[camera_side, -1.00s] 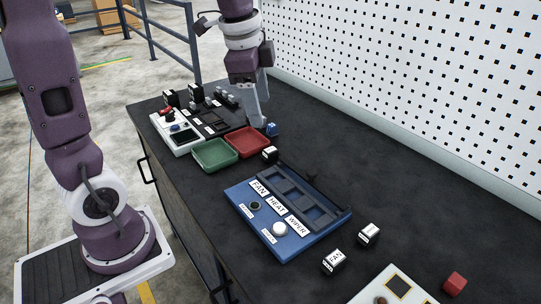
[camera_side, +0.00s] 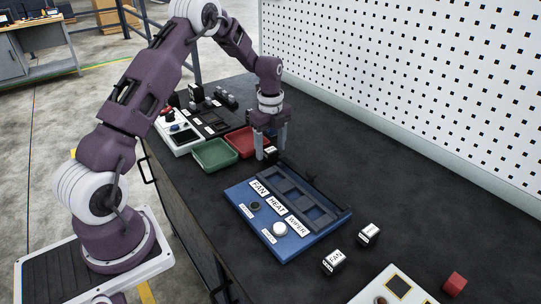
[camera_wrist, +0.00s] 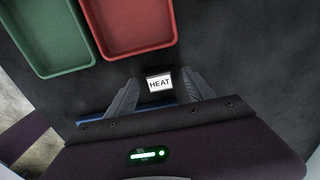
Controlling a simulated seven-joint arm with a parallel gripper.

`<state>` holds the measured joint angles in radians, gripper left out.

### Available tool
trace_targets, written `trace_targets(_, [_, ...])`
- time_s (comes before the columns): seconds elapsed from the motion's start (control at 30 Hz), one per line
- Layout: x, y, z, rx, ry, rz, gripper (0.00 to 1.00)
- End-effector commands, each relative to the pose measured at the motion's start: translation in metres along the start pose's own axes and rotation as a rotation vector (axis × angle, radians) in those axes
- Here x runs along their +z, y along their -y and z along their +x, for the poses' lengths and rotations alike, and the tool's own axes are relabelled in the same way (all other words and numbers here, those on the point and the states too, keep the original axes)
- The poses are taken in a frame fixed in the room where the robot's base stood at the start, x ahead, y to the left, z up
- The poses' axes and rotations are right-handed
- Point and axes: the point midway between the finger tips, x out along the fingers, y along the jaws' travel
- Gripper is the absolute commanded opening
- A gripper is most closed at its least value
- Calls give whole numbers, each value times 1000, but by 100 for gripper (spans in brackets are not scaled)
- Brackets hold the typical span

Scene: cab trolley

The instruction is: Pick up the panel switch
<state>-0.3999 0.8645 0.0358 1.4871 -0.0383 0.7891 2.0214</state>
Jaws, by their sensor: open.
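A small black panel switch with a white HEAT label (camera_wrist: 159,84) lies on the dark bench. It also shows in the side view (camera_side: 271,153), beside the red tray. My gripper (camera_side: 271,152) is open above it, pointing down. In the wrist view the fingertips (camera_wrist: 160,86) stand to the left and right of the switch, with gaps between. Two similar switches, one marked FAN (camera_side: 333,261) and one whose label is too small to read (camera_side: 369,234), lie at the front right. A blue panel (camera_side: 240,193) has empty dark slots and FAN, HEAT and WIPER labels.
A red tray (camera_wrist: 112,52) and a green tray (camera_wrist: 55,72) lie close to my gripper. A white control box (camera_side: 178,143) stands behind them. A red cube (camera_side: 455,283) and a white plate (camera_side: 373,292) are at the front right. A pegboard (camera_side: 420,75) lines the bench.

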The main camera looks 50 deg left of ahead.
Motion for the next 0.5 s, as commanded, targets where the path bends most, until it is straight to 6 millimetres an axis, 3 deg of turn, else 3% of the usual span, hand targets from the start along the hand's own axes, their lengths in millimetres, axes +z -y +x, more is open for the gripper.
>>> trace_targets(0.1, [0,0,0,0,0,0,58])
trace_targets(0.4, [0,0,-1,0,0,-1,0])
trace_targets(0.5, [0,0,-1,0,0,-1,0])
